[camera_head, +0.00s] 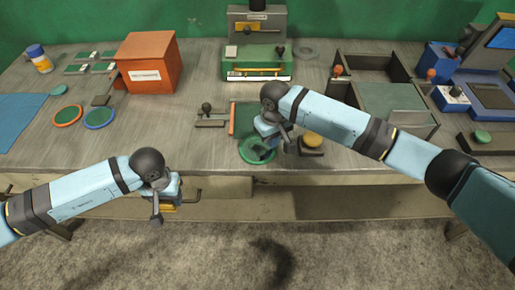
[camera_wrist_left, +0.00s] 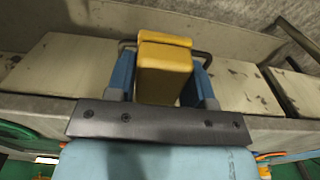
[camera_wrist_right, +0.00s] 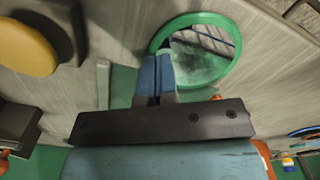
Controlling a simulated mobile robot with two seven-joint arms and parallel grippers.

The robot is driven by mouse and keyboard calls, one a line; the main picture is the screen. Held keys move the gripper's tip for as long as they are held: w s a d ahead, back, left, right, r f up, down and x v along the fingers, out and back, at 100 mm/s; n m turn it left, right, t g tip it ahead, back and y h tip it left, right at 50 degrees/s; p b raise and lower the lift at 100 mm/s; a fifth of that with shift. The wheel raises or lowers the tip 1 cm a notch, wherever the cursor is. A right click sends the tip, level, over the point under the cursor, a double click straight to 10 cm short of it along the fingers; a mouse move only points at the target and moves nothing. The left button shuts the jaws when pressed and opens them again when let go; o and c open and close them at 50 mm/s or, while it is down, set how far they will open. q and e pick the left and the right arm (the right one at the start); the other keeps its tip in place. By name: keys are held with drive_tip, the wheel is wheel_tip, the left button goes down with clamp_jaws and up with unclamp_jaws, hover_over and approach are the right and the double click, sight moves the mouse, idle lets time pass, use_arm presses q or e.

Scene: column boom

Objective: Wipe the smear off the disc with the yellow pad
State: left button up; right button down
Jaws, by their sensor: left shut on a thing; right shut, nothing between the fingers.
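My left gripper (camera_head: 167,200) is shut on the yellow pad (camera_wrist_left: 165,68), in front of the bench edge, left of the disc. The pad's far side is hidden.
A round yellow knob (camera_head: 312,138) on a dark block stands right of the disc. Orange (camera_head: 68,115) and blue (camera_head: 100,118) rings lie left. A red box (camera_head: 148,60), a green case (camera_head: 257,62) and a divided tray (camera_head: 395,100) stand behind.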

drive_tip(key=shift+f, duration=0.95)
use_arm(q)
drive_tip(key=shift+r, duration=0.15)
use_arm(e)
drive_tip(key=shift+r, duration=0.1)
